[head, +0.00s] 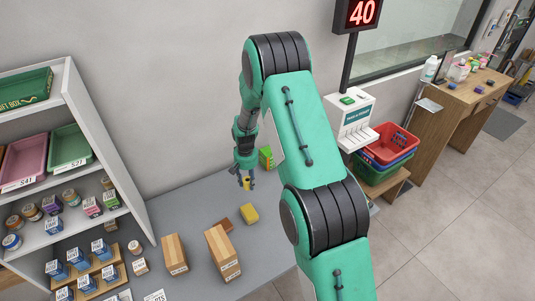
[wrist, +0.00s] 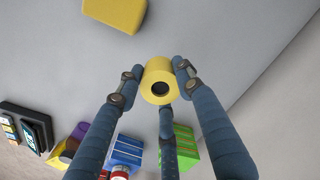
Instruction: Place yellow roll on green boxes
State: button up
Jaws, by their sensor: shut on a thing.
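The yellow roll (head: 247,184) is a small yellow cylinder with a dark hole in its end. My gripper (head: 246,182) is shut on it and holds it above the grey counter. In the wrist view, the roll (wrist: 158,71) sits between the fingertips of my gripper (wrist: 157,80), its holed end facing the camera. The green boxes (head: 265,153) stand on the counter by the wall, beyond my gripper and partly hidden by my arm. In the wrist view, the green boxes (wrist: 185,142) show at the bottom, partly behind a finger.
White shelves (head: 105,130) with bottles and trays stand left. Blue boxes (wrist: 126,150) are beside the green boxes in the wrist view.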

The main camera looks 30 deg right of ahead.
jog(key=s+d+r+m, duration=0.1)
jog(key=d+r+m, duration=0.2)
jog(key=d+m, duration=0.3)
jog(key=s+d+r+m, duration=0.2)
jog(key=d+r+m, duration=0.2)
jog(key=d, duration=0.4)
jog(key=shift+s+r+m, duration=0.2)
jog(key=shift+s+m, duration=0.1)
jog(key=shift+m, duration=0.6)
jog(key=shift+w, duration=0.1)
send_near(269, 158)
jog(key=shift+w+d+f, duration=0.25)
jog(key=shift+d+f, duration=0.15)
jog(key=shift+d, duration=0.25)
jog(key=shift+w+d+f, duration=0.25)
jog(key=shift+d+f, duration=0.15)
jog(key=shift+d, duration=0.2)
jog(key=shift+f, duration=1.75)
jog(key=shift+f, duration=0.15)
